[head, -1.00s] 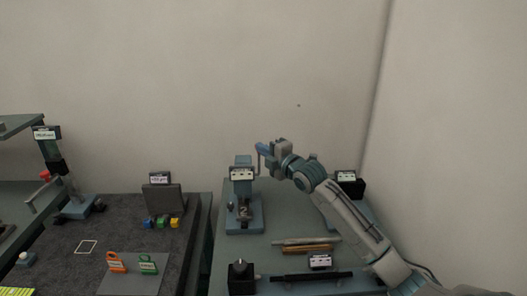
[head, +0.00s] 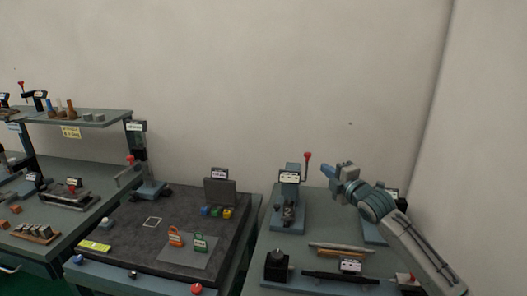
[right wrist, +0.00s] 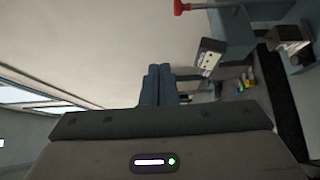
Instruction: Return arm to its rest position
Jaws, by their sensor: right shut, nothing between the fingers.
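My right gripper (head: 342,173) is raised over the right-hand bench in the head view, to the right of the chuck station (head: 290,208). Its blue fingers are together with nothing between them; they also show shut in the right wrist view (right wrist: 158,84). A red-knobbed lever (head: 307,163) stands upright at the station's right side, apart from my fingers. The red knob also shows at the top of the right wrist view (right wrist: 181,7). My left gripper is not in view.
Rods (head: 340,250) and a black knob box (head: 277,266) lie at the front of the right bench. A dark mat (head: 180,222) with coloured blocks and tags is left of it. A shelf (head: 90,118) stands far left. The air above the benches is clear.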

